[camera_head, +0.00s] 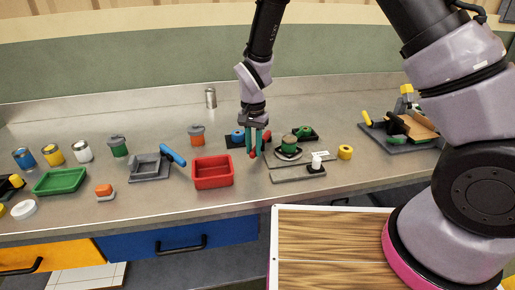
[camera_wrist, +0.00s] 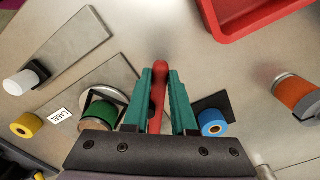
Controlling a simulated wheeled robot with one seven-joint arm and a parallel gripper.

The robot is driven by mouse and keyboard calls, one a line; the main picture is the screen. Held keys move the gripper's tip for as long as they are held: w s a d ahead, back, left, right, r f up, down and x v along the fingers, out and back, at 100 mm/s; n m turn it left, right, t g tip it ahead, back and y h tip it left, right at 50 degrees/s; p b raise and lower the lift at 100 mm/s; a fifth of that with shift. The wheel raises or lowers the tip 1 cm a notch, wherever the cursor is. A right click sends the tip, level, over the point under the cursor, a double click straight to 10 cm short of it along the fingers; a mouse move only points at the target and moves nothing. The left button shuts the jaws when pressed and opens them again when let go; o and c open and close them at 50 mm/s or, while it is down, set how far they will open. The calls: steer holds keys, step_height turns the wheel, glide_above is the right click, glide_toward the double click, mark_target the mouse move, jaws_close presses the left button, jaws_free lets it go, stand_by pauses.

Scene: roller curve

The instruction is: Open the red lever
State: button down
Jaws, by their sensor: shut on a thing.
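The red lever (camera_wrist: 158,72) is a rounded red handle standing between my two teal fingers in the wrist view. My gripper (camera_wrist: 160,86) is shut on it, with the lever's end showing just beyond the fingertips. In the head view my gripper (camera_head: 258,150) points down at the counter, and bits of the red lever (camera_head: 267,136) show beside the fingers. The lever's lower end and its base are mostly hidden by my gripper. A dark plate with a blue cylinder (camera_wrist: 213,122) lies just right of the fingers in the wrist view.
A red tray (camera_head: 212,184) is close left of my gripper on the metal counter. A plate with a green round part (camera_head: 289,141) and a plate with a white-topped knob (camera_head: 316,162) are close right. An orange jar (camera_head: 197,138) stands farther left. The counter behind is mostly clear.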

steer(key=shift+w+a+r, duration=0.1)
steer(key=shift+a, duration=0.05)
steer(key=c, duration=0.7)
jaws_free()
step_height(320, 180, up, 11)
steer(key=shift+f, duration=0.15)
